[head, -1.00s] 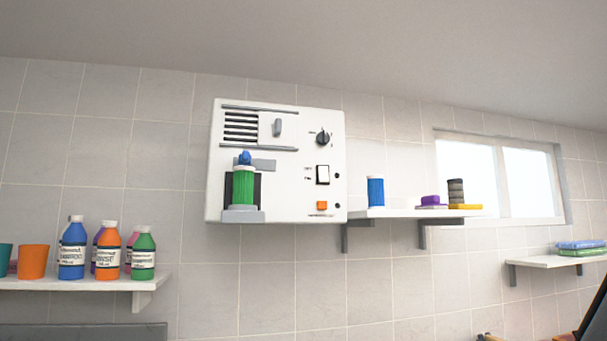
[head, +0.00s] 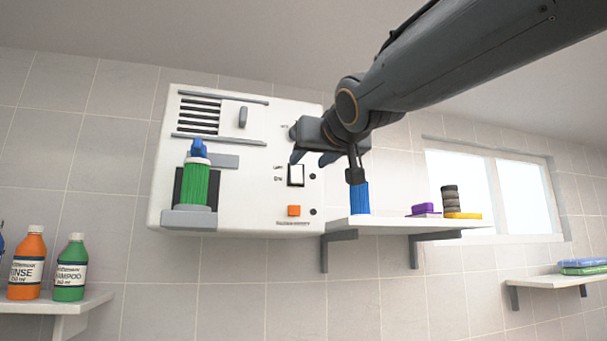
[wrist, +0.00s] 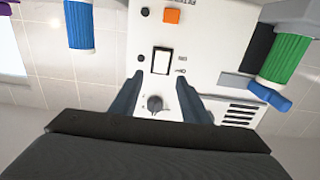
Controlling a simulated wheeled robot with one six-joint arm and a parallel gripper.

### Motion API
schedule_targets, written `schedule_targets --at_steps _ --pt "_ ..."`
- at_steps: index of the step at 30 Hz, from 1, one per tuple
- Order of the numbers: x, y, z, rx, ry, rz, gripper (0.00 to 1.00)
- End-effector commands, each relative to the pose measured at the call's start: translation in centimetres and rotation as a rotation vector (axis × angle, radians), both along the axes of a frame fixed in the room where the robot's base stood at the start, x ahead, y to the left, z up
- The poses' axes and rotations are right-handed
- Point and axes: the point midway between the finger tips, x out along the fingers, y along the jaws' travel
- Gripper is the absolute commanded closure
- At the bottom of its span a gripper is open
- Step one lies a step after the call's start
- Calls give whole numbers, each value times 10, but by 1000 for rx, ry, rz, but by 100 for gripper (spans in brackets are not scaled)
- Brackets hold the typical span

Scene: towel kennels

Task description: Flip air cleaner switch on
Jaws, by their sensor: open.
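The air cleaner (head: 245,190) is a white wall box with a louvred vent, a green cylinder (head: 200,185) with a blue top, and an orange button (head: 294,211). Its white rocker switch in a black frame (head: 296,175) shows in the head view, and also in the wrist view (wrist: 161,60). My gripper (head: 312,158) is open in front of the panel, close to the switch. In the wrist view its two fingers (wrist: 159,78) lie either side of the dark knob (wrist: 155,104), with the switch just beyond the tips. I cannot tell whether a finger touches the panel.
A shelf (head: 400,224) right of the air cleaner holds a blue cylinder (head: 361,197), a purple item (head: 423,209) and a dark stack (head: 453,200). Bottles (head: 71,268) stand on a lower left shelf (head: 75,306). A far right shelf (head: 560,282) holds folded items.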

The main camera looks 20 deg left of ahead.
Motion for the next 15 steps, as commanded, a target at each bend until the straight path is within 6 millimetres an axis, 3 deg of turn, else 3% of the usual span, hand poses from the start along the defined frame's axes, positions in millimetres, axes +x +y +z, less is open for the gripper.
schedule_targets --at_steps 15 --pt "56 35 -1 -3 3 0 58"
